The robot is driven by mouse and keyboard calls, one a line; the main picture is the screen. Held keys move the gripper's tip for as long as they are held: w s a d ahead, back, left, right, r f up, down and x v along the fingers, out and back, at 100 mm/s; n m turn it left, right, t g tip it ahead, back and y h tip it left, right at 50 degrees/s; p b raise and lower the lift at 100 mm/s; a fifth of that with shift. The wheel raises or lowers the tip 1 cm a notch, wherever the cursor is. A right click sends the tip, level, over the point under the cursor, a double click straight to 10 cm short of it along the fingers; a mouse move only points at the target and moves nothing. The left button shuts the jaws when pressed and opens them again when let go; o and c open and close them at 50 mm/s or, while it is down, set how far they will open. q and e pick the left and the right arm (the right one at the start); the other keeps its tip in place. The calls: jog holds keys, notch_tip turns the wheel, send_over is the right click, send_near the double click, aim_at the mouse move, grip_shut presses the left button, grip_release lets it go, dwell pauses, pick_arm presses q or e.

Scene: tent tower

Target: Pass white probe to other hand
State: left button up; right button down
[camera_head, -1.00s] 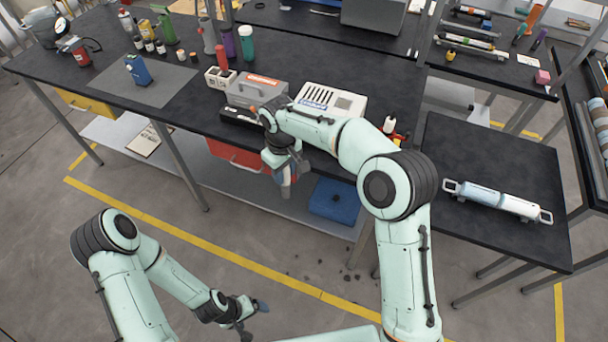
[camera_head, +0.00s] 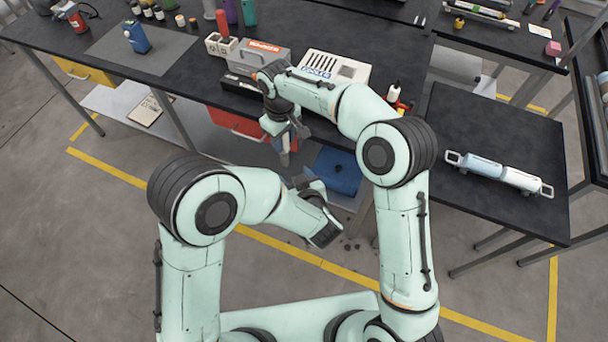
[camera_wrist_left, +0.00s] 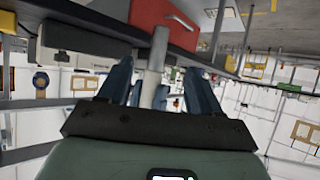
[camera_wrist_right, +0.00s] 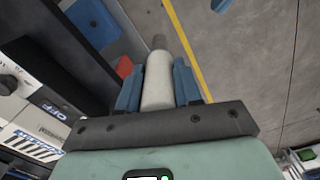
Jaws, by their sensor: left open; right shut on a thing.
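The white probe (camera_wrist_right: 157,88) stands between the fingers of my right gripper (camera_wrist_right: 157,75) in the right wrist view, with its narrower grey tip pointing away. In the head view my right gripper (camera_head: 282,135) points down in front of the long bench, and the probe's grey end (camera_head: 285,158) shows below it. My left gripper (camera_head: 303,183) is lower, close by and apart from the probe. In the left wrist view its blue fingers (camera_wrist_left: 157,75) are spread. A pale grey cylinder (camera_wrist_left: 153,75) appears between them; I cannot tell whether it is the probe or something behind.
The long black bench (camera_head: 175,60) carries a grey case (camera_head: 257,58), a white box (camera_head: 335,68) and bottles. A red drawer (camera_head: 232,123) and a blue bin (camera_head: 337,172) are below it. A side table (camera_head: 500,120) holds a white-and-blue cylinder (camera_head: 500,172).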

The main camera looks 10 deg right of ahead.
aim_at(288, 153)
pick_arm(q)
notch_tip(288, 153, up, 4)
jog(key=s+d, duration=0.2)
jog(key=shift+t+y, duration=0.3)
jog(key=x, duration=1.2)
jog(key=shift+a, duration=0.1)
grip_shut()
pick_arm(e)
jog(key=shift+a, duration=0.15)
jog(key=c, duration=0.7)
grip_release()
jog(key=shift+r, duration=0.1)
